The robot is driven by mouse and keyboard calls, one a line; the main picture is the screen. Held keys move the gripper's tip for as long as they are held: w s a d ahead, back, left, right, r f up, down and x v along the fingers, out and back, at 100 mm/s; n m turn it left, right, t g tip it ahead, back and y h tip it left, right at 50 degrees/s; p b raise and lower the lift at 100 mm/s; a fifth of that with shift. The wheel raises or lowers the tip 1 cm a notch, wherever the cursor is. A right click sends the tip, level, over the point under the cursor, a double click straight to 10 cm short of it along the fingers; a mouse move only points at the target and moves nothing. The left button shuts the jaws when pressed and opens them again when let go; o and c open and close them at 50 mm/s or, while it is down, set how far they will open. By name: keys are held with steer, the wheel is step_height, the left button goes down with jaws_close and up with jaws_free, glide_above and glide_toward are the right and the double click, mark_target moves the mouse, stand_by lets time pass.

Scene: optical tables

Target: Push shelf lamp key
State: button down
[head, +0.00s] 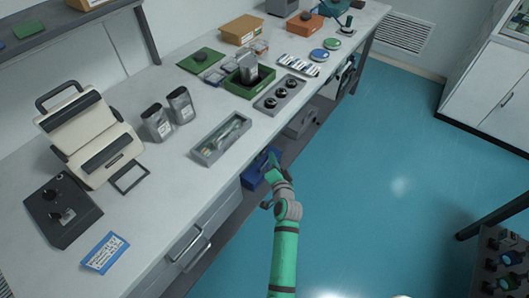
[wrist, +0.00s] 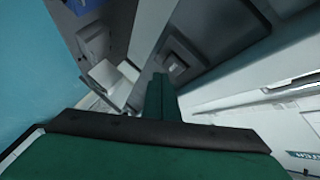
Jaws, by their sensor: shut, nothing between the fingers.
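I cannot make out a shelf lamp key for certain in either view. A dark grey shelf (head: 70,33) runs along the wall at the upper left, above the bench. My gripper (head: 268,163) is beside the bench's front edge, near a blue bin on the lower level, well away from that shelf. In the wrist view my gripper's green fingers (wrist: 161,95) are shut together with nothing held. The wrist view is tilted, and no key shows clearly in it.
The white bench (head: 150,215) carries a beige case (head: 88,135), a black two-knob box (head: 62,208), a grey tray (head: 221,138) and a three-knob strip (head: 279,95). A blue bin (head: 252,179) sits below.

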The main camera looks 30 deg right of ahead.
steer(key=shift+s+d, duration=0.35)
steer(key=shift+s, duration=0.45)
steer(key=shift+s+d, duration=0.3)
steer(key=shift+s, duration=0.5)
steer(key=shift+s+d, duration=0.35)
steer(key=shift+s, duration=0.45)
steer(key=s+a+f+n+y, duration=0.15)
steer(key=s+a+n, duration=0.25)
steer(key=s+a, duration=0.6)
steer(key=s+a+f+n, duration=0.3)
steer(key=s+a, duration=0.4)
steer(key=a, duration=0.6)
steer(key=s+a+r+n+t+y, duration=0.1)
steer(key=s+a+r+n+y, duration=0.3)
steer(key=s+a+r+n, duration=0.5)
steer(key=s+a+r, duration=0.4)
steer(key=s+a, duration=0.1)
steer(key=s, duration=0.3)
steer(key=shift+a+r, duration=0.15)
steer(key=shift+a, duration=0.15)
